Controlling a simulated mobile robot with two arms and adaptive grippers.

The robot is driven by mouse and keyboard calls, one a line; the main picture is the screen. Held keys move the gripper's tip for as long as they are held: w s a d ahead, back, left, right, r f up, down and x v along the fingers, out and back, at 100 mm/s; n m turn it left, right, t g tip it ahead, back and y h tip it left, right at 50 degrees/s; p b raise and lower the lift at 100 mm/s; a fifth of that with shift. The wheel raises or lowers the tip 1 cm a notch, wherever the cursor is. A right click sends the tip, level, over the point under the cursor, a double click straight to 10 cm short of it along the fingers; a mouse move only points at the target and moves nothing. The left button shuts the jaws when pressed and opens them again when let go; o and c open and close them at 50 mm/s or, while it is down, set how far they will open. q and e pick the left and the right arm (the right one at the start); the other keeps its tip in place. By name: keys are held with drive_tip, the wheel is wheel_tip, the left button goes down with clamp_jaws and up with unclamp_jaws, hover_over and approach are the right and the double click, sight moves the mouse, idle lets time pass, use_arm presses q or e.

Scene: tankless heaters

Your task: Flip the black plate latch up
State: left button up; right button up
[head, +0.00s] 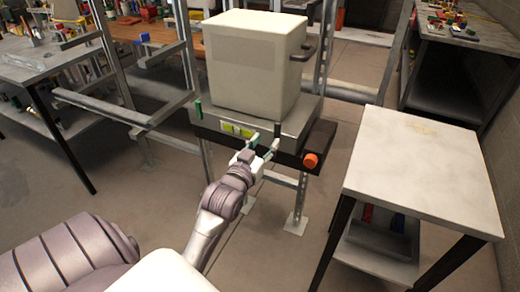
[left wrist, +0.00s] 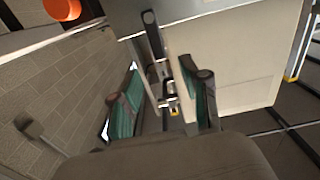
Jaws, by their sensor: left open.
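The black plate latch (head: 278,130) is a small dark upright piece on the front edge of the metal shelf under a large beige box. My left gripper (head: 264,146) is at this front edge, open, with its green-padded fingers just below and around the latch. In the left wrist view a narrow dark and metal plate (left wrist: 152,32), likely the latch, shows between the open fingers of the gripper (left wrist: 163,92). I cannot tell whether a finger touches it. My right gripper is not in view.
The beige box (head: 255,65) stands on the metal shelf. An orange knob (head: 310,160) sticks out right of the gripper. A yellow-green label (head: 236,130) is on the shelf front. A white-topped table (head: 420,165) stands at the right. Metal posts flank the shelf.

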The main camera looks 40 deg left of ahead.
use_arm(q)
drive_tip(key=shift+v, duration=1.5)
drive_tip(key=d+f+m+g+h+p, duration=0.1)
drive_tip(key=d+f+g, duration=0.1)
drive_tip(key=f, duration=0.9)
drive_tip(key=d+f+g+h, duration=0.1)
drive_tip(key=d+f+g, duration=0.1)
drive_tip(key=f, duration=0.8)
drive_tip(key=s+d+f+m+g+h, duration=0.15)
drive_tip(key=s+f, duration=0.25)
drive_tip(key=f, duration=0.5)
drive_tip(key=s+d+f+g, duration=0.3)
drive_tip(key=f, duration=0.5)
drive_tip(key=s+d+f+m+g+p, duration=0.1)
drive_tip(key=s+d+f+g, duration=0.25)
drive_tip(key=s+f, duration=1)
drive_tip(key=s+f+m+g, duration=0.1)
drive_tip(key=s+f+g, duration=0.1)
drive_tip(key=s, duration=0.8)
drive_tip(key=s+f+g+p, duration=0.1)
drive_tip(key=s+f, duration=0.3)
drive_tip(key=s, duration=0.6)
drive_tip(key=shift+d+f+m+g+h, duration=0.2)
drive_tip(key=shift+d+m+g+h, duration=0.2)
drive_tip(key=shift+g, duration=0.3)
drive_tip(key=shift+a, duration=0.1)
